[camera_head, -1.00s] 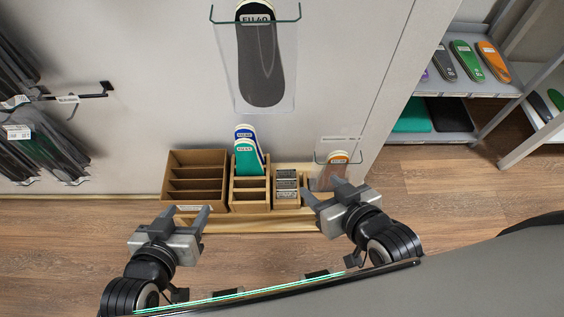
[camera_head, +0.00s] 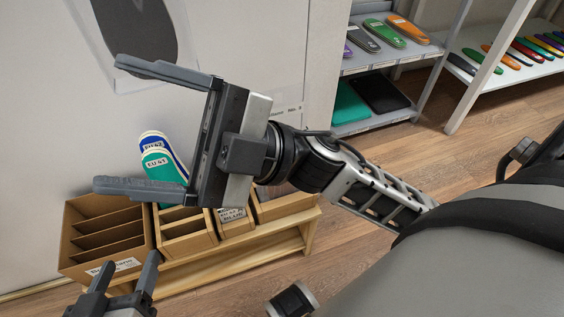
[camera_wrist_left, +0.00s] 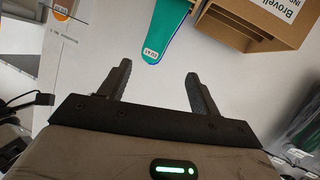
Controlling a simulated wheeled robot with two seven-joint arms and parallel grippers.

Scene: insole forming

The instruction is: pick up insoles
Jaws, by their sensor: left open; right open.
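A green insole marked EU 41 (camera_head: 163,166) and a blue insole (camera_head: 152,137) behind it stand upright in a cardboard divider box (camera_head: 187,240). My right gripper (camera_head: 108,123) is open and empty. It looms large in the head view, and its lower finger crosses in front of the green insole; contact cannot be told. My left gripper (camera_head: 124,272) is open at the lower edge, below the boxes. In the left wrist view, the left gripper's fingers (camera_wrist_left: 158,74) are apart and empty, with the green insole (camera_wrist_left: 172,25) above and beyond them.
An empty compartmented cardboard box (camera_head: 82,262) stands left of the insoles on a low wooden bench (camera_head: 225,267). A dark insole (camera_head: 137,30) hangs on the wall in a clear pocket. Shelves with coloured insoles (camera_head: 385,33) stand at the right. Wooden floor (camera_head: 400,150) is clear.

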